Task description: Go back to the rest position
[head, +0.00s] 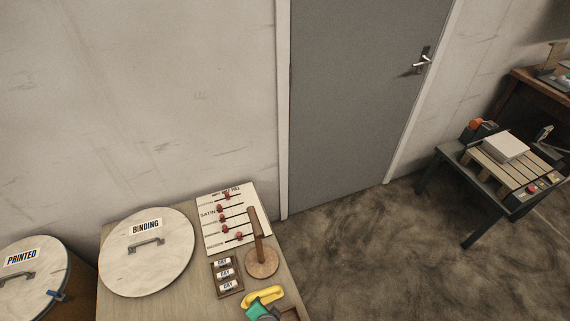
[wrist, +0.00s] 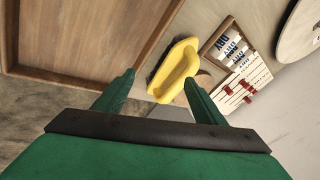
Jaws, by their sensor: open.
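My gripper (wrist: 159,77) shows in the wrist view with its two green fingers spread apart and nothing between them. A green part of my gripper (head: 259,306) also shows at the bottom edge of the head view, over the front of the wooden table (head: 122,300). A yellow handle-shaped thing (wrist: 178,68) lies just beyond the fingertips in the wrist view. In the head view the yellow thing (head: 263,295) is right behind the green part. I cannot tell whether the gripper touches it.
A wooden stand (head: 262,263), a rack of DRY labels (head: 227,277), a board with red sliders (head: 215,240) and a BINDING lid (head: 170,262) crowd the table. A PRINTED bin (head: 30,282) stands left. Floor (head: 370,255) is clear before the grey door (head: 350,90); a machine table (head: 465,165) stands right.

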